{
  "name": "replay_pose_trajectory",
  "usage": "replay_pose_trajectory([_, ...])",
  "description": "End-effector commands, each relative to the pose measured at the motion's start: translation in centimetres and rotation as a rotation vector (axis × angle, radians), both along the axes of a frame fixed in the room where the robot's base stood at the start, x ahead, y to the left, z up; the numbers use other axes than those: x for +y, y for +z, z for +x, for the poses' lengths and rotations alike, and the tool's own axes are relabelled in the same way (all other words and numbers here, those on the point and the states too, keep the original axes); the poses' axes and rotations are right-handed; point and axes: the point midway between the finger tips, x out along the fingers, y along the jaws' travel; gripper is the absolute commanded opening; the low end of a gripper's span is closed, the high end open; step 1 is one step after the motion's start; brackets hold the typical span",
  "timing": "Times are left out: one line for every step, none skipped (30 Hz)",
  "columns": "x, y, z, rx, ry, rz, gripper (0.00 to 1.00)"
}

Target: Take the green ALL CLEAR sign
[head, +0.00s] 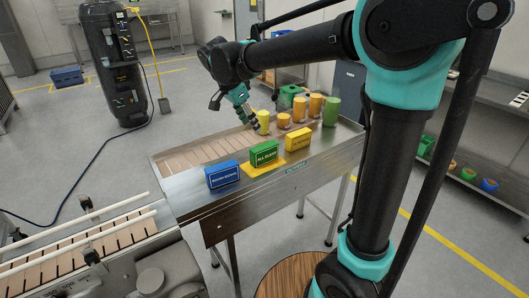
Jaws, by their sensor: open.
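The green ALL CLEAR sign (264,155) stands upright on a yellow patch (266,169) near the front edge of the metal table. A blue sign (222,175) stands to its left and a yellow sign (298,140) to its right. My gripper (252,122) is open and points down, above and behind the green sign, close to a yellow cylinder (263,121). It is apart from the green sign. I cannot tell whether a fingertip touches the cylinder.
Orange cylinders (299,110) and a green cylinder (331,111) stand at the table's back right. A slatted conveyor bed (200,155) runs behind the signs. Another conveyor with white rails (80,232) lies at the lower left. The metal surface (184,194) left of the blue sign is bare.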

Motion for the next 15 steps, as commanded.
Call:
replay_pose_trajectory([-0.3,-1.0,0.3,0.0,-0.002,0.0,0.55])
replay_pose_trajectory([-0.5,-1.6,0.4,0.0,-0.002,0.0,0.55])
replay_pose_trajectory([-0.8,-2.3,0.6,0.0,-0.001,0.0,0.55])
replay_pose_trajectory([-1.0,-2.8,0.7,0.0,-0.001,0.0,0.55])
replay_pose_trajectory([-1.2,-3.4,0.9,0.0,-0.001,0.0,0.55])
replay_pose_trajectory([-1.5,-4.1,1.0,0.0,-0.001,0.0,0.55])
replay_pose_trajectory([-1.6,-4.7,1.1,0.0,-0.001,0.0,0.55])
replay_pose_trajectory([-1.8,-5.2,1.3,0.0,-0.001,0.0,0.55])
replay_pose_trajectory([-2.0,-5.9,1.5,0.0,-0.001,0.0,0.55])
replay_pose_trajectory([-2.2,-6.4,1.6,0.0,-0.001,0.0,0.55])
replay_pose_trajectory([-2.4,-6.9,1.7,0.0,0.0,0.0,0.55])
replay_pose_trajectory([-2.6,-7.4,1.8,0.0,0.0,0.0,0.55])
replay_pose_trajectory([-2.7,-7.7,1.9,0.0,0.0,0.0,0.55])
replay_pose_trajectory([-2.8,-8.0,2.0,-0.001,0.0,0.001,0.55])
replay_pose_trajectory([-2.9,-8.4,2.0,-0.001,0.0,0.001,0.55])
